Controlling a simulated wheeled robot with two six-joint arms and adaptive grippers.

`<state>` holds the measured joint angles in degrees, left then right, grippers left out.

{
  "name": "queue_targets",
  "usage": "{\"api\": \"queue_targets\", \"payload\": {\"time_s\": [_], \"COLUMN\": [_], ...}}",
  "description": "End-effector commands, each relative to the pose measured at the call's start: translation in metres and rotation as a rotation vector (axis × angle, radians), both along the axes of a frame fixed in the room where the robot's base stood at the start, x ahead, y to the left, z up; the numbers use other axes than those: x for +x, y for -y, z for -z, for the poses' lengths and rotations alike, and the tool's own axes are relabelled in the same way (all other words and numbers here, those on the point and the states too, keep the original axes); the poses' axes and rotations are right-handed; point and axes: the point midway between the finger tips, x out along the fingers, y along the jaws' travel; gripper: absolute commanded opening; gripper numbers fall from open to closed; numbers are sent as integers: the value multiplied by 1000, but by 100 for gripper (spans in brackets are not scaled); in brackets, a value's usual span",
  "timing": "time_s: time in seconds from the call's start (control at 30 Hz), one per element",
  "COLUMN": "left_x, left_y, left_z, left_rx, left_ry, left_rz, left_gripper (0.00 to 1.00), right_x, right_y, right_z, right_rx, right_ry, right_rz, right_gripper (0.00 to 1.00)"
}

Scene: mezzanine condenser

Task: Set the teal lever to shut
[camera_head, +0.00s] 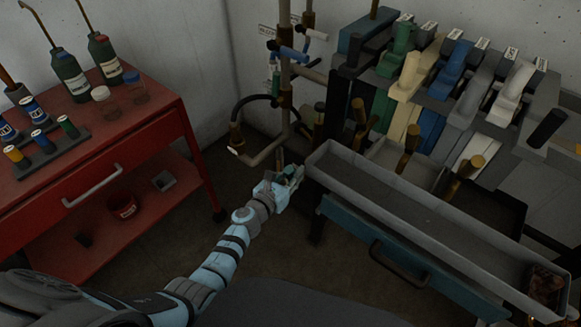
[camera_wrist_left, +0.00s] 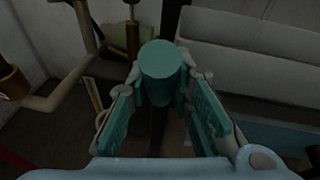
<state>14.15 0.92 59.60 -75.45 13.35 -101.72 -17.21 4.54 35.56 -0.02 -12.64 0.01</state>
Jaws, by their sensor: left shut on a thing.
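My left gripper (camera_head: 290,177) reaches in beside the pipework, just left of the grey trough. In the left wrist view its two fingers (camera_wrist_left: 160,88) are closed around a round teal grip, which I take to be the teal lever (camera_wrist_left: 160,60). The grip's blunt end faces the camera, and the rest of the lever is hidden behind it. In the head view the fingers mostly cover the grip. My right gripper is not in view.
Vertical pipes (camera_head: 285,70) with blue, white and green handles stand behind the gripper. A long grey trough (camera_head: 400,205) and a bank of coloured levers (camera_head: 455,70) are to the right. A red cart (camera_head: 150,125) with bottles is on the left.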

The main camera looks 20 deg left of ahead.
Motion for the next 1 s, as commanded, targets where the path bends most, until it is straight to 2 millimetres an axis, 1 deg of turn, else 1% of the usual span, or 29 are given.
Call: {"api": "queue_targets", "payload": {"time_s": [0.07, 0.4, 0.43, 0.53, 0.87, 0.97, 1.0], "left_x": [1, 2, 2, 2, 0, -9, -14], "left_y": [0, 0, 0, 0, 0, -2, -3], "left_z": [-2, -1, -1, -1, 0, -1, -3], "left_rx": [4, 5, 5, 4, 3, 4, 6], "left_ry": [-2, -2, -2, -2, -4, -3, -3], "left_rz": [-1, -1, -1, -1, 0, 1, 1], "left_gripper": [0, 0, 25, 41, 41, 41, 41], "right_x": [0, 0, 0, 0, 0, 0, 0], "right_y": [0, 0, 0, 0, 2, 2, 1], "right_z": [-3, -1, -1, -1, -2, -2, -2], "right_rx": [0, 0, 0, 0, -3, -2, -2], "right_ry": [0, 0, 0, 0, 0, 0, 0], "right_rz": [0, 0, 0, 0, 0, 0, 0], "right_gripper": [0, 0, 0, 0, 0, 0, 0]}}
